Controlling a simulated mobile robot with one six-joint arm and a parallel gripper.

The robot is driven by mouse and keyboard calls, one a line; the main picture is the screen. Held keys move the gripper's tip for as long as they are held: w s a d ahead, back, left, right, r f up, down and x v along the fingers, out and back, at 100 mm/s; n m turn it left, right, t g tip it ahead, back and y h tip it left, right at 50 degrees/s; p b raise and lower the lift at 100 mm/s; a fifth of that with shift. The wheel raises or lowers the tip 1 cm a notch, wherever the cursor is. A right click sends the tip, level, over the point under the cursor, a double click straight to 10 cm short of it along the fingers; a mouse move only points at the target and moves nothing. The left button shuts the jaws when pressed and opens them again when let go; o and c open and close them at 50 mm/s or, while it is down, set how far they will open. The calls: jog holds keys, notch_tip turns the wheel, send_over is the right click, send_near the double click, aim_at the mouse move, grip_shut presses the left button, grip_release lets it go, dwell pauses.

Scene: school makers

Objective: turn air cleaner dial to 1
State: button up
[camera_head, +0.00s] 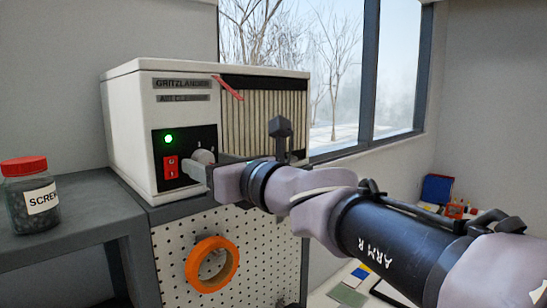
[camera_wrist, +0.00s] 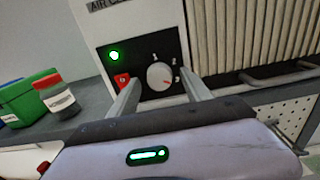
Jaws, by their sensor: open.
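The air cleaner (camera_head: 128,115) is a white box with a ribbed filter front, standing on a grey bench. Its black panel has a lit green light (camera_head: 168,139), a red switch (camera_head: 170,167) and a round grey dial (camera_head: 203,157). My gripper (camera_wrist: 158,92) is open, with one finger low on each side of the dial. In the head view my gripper (camera_head: 200,172) partly covers the dial. I cannot tell whether the fingers touch it.
A jar with a red lid (camera_head: 32,195) labelled SCREW stands on the bench at the left. An orange tape ring (camera_head: 212,263) hangs on the pegboard (camera_head: 265,245) below the air cleaner. A green box (camera_wrist: 30,97) shows at the left in the wrist view.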

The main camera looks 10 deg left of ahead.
jog(key=shift+w+a, duration=0.15)
jog(key=shift+c, duration=0.3)
grip_shut()
